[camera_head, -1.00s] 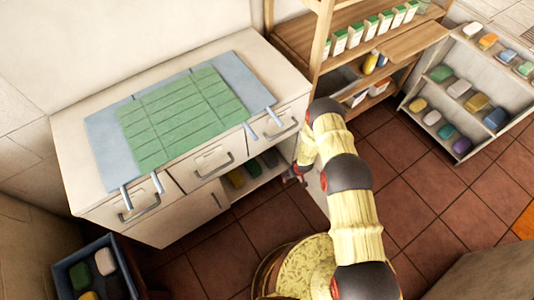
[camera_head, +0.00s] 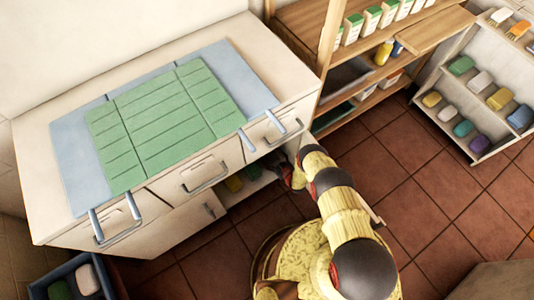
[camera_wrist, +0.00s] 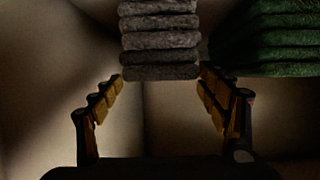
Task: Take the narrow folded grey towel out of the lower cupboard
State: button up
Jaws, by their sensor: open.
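The narrow folded grey towel (camera_wrist: 160,40) shows in the wrist view at the top middle, as a stack of layers inside the dim cupboard. My gripper (camera_wrist: 160,82) is open and empty. Its two fingers point toward the towel, one near each lower side; I cannot tell whether they touch it. In the head view my gripper (camera_head: 284,174) is at the opening of the lower cupboard (camera_head: 262,188), under the counter, and is partly hidden. The grey towel cannot be made out there.
A wider folded green towel (camera_wrist: 275,38) lies close to the right of the grey one. Pale cupboard walls (camera_wrist: 45,90) are around. A wooden shelf (camera_head: 440,30) and a white rack (camera_head: 455,135) stand right.

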jog(key=b+x, duration=0.2)
jog(key=x, duration=0.3)
jog(key=shift+a+b, duration=0.1)
jog(key=shift+b, duration=0.2)
jog(key=shift+r, duration=0.1)
jog(key=c, duration=0.4)
jog(key=c, duration=1)
